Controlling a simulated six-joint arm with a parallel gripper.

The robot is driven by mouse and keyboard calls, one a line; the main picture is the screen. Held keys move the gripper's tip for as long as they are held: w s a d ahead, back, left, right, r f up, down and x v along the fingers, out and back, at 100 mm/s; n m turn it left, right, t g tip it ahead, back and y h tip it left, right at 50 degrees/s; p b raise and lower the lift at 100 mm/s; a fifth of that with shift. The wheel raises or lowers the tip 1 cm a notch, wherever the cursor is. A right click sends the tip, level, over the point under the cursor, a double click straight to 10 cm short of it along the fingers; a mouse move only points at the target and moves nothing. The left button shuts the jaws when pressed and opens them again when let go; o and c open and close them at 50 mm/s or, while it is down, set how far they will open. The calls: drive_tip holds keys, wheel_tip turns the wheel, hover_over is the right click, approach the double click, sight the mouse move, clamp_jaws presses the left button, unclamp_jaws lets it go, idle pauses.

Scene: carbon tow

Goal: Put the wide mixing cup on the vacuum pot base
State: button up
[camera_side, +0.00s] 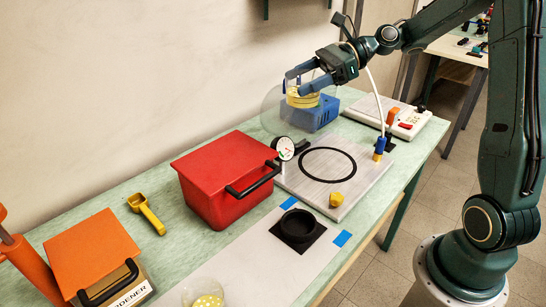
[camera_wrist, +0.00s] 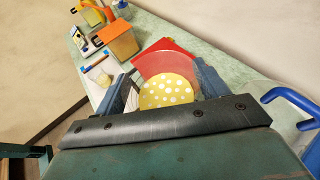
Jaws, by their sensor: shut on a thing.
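My gripper (camera_side: 301,84) is shut on a round cup with yellow contents (camera_side: 302,98), which I take for the wide mixing cup. In the wrist view, its yellow top with white dots (camera_wrist: 167,92) shows between my fingers. It is held in the air, above and behind the vacuum pot base. The base is a pale grey plate (camera_side: 300,184) with a black ring marked on it. The area inside the ring is empty. A clear dome (camera_side: 272,108) shows around and behind the held cup; I cannot tell its exact support.
A blue unit (camera_side: 318,117) is behind the dome. A red box (camera_side: 222,180) and gauge (camera_side: 284,148) stand left of the base. A black ring-shaped holder (camera_side: 298,226) is in front. Another clear cup with yellow contents (camera_side: 205,299) stands at the front edge of view.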

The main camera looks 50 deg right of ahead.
drive_tip(key=s+d+m+t+h, duration=0.2)
drive_tip(key=d, duration=1)
wheel_tip(320, 180, down, 16)
drive_tip(key=shift+s+r, duration=0.15)
drive_tip(key=shift+r, duration=0.05)
drive_tip(key=shift+f, duration=0.2)
drive_tip(key=shift+f, duration=3.2)
drive_tip(key=shift+f, duration=0.55)
drive_tip(key=o, duration=1.2)
drive_tip(key=shift+d, duration=0.15)
